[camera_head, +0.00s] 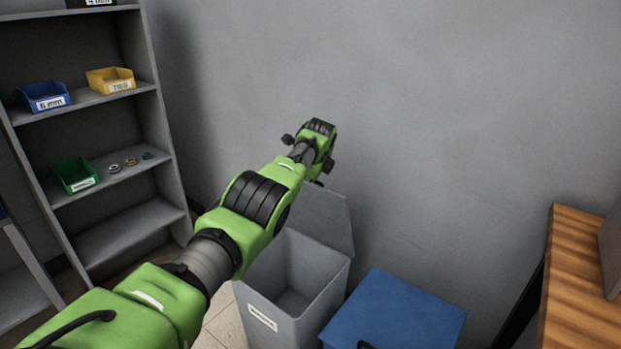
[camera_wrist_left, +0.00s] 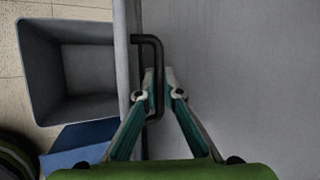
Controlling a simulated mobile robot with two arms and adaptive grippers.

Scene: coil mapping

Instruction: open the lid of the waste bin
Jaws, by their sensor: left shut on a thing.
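The grey waste bin (camera_head: 262,305) stands on the floor against the wall, with a white label on its front. Its lid (camera_head: 328,218) is raised and stands up at the back, and I see into the empty-looking inside. In the left wrist view the open bin (camera_wrist_left: 36,75) is at the left and the lid (camera_wrist_left: 122,40) shows nearly edge-on. My left gripper (camera_wrist_left: 160,80) is shut on the lid's black handle (camera_wrist_left: 150,42), with the bar between its fingers. In the head view my arm hides the fingers and handle. My right gripper is not in view.
A blue-lidded bin (camera_head: 395,312) stands just right of the grey one. A shelf unit (camera_head: 125,240) with small coloured bins is at the left. A wooden tabletop (camera_head: 580,285) is at the right. The grey wall (camera_head: 440,130) is close behind the lid.

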